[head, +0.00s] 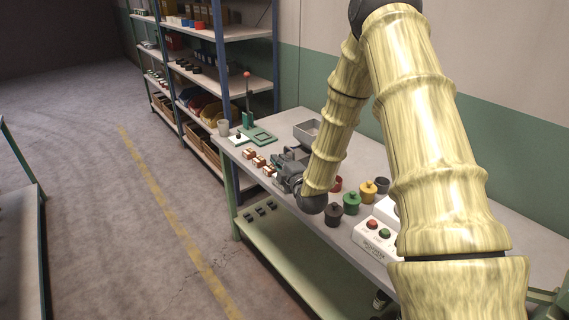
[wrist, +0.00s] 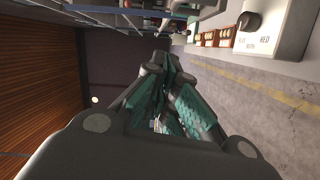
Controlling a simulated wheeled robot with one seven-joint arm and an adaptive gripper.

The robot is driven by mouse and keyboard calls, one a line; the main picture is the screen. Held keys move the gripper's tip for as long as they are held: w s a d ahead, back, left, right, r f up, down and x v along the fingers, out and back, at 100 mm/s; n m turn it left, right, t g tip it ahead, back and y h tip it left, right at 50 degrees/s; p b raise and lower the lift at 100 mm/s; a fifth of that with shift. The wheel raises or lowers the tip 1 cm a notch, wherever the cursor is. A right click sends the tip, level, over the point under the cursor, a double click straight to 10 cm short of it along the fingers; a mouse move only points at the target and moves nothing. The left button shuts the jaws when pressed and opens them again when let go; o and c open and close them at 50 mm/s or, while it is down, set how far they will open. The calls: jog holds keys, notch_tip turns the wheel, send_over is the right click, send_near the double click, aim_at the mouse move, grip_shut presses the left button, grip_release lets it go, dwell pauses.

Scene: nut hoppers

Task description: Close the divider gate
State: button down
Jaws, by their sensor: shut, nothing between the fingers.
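My gripper (head: 284,172) is over the near-left part of the workbench, beside a row of small brown-and-white blocks (head: 259,161). In the wrist view the fingers (wrist: 164,66) are together with nothing between them. I cannot clearly make out the divider gate. A green plate fixture (head: 262,136) with an upright green post (head: 248,119) stands at the bench's far left end, apart from my gripper. Beside it is a white panel with a black knob (head: 238,136); in the wrist view a similar knob (wrist: 250,22) sits by a "RED" label.
A grey tray (head: 307,132) is behind my gripper. Red, black and yellow lidded pots (head: 368,189) and a white button box (head: 376,238) stand to the right. A grey cup (head: 223,128) is at the far end.

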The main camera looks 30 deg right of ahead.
jog(key=w+d+f+p, duration=0.1)
jog(key=w+d+p, duration=0.1)
jog(key=w+d, duration=0.2)
jog(key=shift+w+d, duration=0.25)
dwell(0.4)
